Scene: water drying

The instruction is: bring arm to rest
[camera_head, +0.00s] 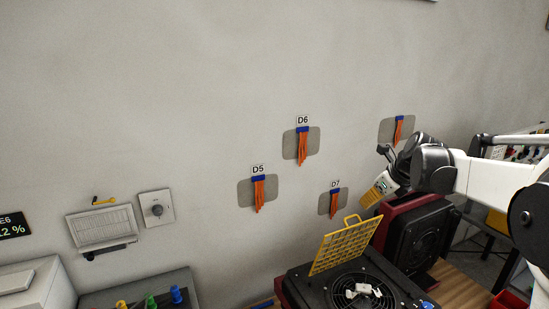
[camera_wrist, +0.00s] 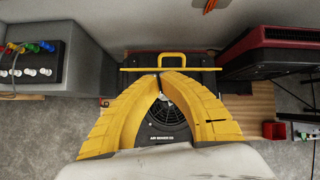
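My arm reaches in from the right in the head view, and my gripper (camera_head: 369,203) points down and left in front of the wall. In the wrist view my gripper's yellow fingers (camera_wrist: 160,75) curve in until their tips meet. Nothing shows between them. Below in the head view, a yellow grille (camera_head: 345,247) with a loop handle stands tilted up on a black fan unit (camera_head: 325,290). The grille (camera_wrist: 190,69) shows edge-on beyond the fingertips in the wrist view. The gripper looks apart from its handle.
A red-and-black machine (camera_head: 405,240) stands close below my gripper. Orange cable bundles (camera_head: 302,145) hang from wall plates. A grey box with coloured knobs (camera_head: 150,295) is at the lower left. A red bin (camera_head: 508,300) is at the lower right. The upper wall is clear.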

